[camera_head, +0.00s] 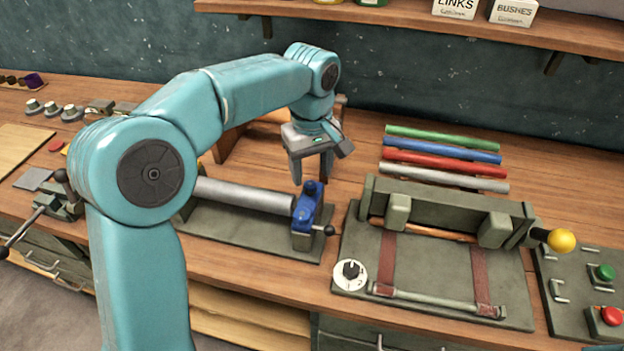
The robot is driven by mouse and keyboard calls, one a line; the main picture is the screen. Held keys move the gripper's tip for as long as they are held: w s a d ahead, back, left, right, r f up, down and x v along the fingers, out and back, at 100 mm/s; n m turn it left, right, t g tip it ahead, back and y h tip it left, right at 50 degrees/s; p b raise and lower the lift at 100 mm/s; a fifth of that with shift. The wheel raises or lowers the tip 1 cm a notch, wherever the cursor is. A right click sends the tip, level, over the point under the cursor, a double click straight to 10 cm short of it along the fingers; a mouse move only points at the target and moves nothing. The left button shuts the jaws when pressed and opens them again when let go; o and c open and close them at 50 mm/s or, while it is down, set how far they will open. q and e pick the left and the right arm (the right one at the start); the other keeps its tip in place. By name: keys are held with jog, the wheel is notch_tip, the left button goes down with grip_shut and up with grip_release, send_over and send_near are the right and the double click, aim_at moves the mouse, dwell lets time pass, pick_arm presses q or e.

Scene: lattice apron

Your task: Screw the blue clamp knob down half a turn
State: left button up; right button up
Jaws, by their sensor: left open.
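The blue clamp knob (310,188) stands on top of a blue clamp (304,214) at the right end of a grey-green base plate (255,236). The clamp sits at the end of a grey cylinder (245,194) that lies along the plate. My left gripper (311,180) hangs from the teal arm with its fingers pointing down, just above and around the knob in the picture. Its jaws are open. Whether the fingers touch the knob I cannot tell. My right gripper is not in view.
A fixture with a yellow ball handle (561,240) and a white dial (350,274) stands to the right. Green, blue, red and grey rods (443,178) lie behind it. A panel with green and red buttons (612,315) is at far right. A shelf (450,35) runs above.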

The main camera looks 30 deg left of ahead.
aim_at(310, 185)
pick_arm(q)
jog(key=f, duration=0.3)
jog(key=shift+s+a, duration=0.15)
jog(key=shift+s, duration=0.05)
jog(key=shift+w+f, duration=0.15)
jog(key=shift+w, duration=0.15)
jog(key=shift+s, duration=0.35)
jog(key=shift+c, duration=0.9)
jog(key=c, duration=0.5)
jog(key=shift+w, duration=0.15)
grip_shut()
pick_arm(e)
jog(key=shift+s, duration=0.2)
